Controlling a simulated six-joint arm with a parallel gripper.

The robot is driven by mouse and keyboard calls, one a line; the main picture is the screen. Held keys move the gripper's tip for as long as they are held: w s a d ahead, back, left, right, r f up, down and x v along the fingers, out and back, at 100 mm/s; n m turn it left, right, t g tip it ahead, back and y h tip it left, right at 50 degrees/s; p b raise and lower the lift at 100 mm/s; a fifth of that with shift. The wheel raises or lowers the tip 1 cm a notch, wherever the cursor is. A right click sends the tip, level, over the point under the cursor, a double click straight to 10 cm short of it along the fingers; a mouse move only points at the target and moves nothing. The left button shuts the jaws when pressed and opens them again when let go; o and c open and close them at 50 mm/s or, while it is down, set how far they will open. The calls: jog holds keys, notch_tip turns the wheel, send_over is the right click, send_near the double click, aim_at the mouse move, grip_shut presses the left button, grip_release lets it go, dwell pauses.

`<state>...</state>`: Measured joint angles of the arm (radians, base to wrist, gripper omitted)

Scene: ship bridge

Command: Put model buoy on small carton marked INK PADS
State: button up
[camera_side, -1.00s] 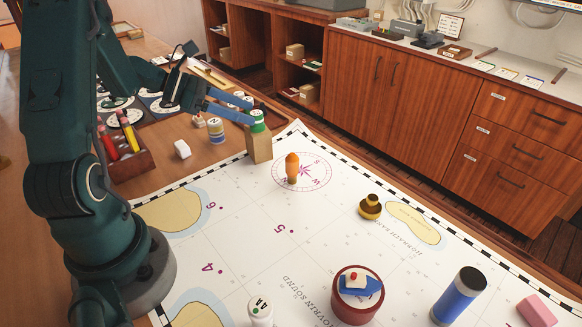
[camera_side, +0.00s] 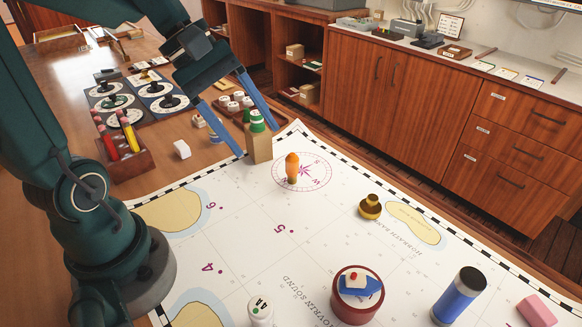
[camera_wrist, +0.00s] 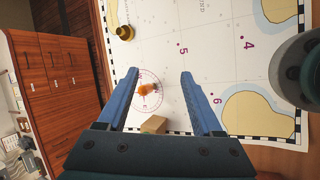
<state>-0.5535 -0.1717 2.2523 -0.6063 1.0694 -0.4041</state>
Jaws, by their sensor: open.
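An orange peg-like piece with a brownish lower part (camera_side: 292,167), which I take for the model buoy, stands on the compass rose of the chart. It also shows in the wrist view (camera_wrist: 148,88), between the lines of my fingers. A small tan carton (camera_side: 260,149) stands at the chart's edge, left of and behind the buoy; no lettering is readable. Its bare tan top shows in the wrist view (camera_wrist: 154,125), partly hidden by my gripper. My gripper (camera_side: 259,141) is open and empty, its fingers pointing down near the carton; it also shows in the wrist view (camera_wrist: 160,74).
A green-capped bottle (camera_side: 257,121) shows just above the carton, apparently behind it. A brass-coloured knobbed piece (camera_side: 370,207), a red round container (camera_side: 357,300), a blue cylinder (camera_side: 459,295) and a pink block (camera_side: 537,311) stand on the chart. The middle of the chart is clear.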

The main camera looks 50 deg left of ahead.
jog(key=s+d+m+t+y, duration=0.1)
jog(key=s+m+y, duration=0.3)
jog(key=m, duration=1)
jog(key=s+d, duration=0.1)
jog(key=s, duration=0.2)
jog(key=shift+s+f+m+t+y, duration=0.3)
jog(key=shift+s+f+t, duration=0.05)
jog(key=shift+s+t, duration=0.05)
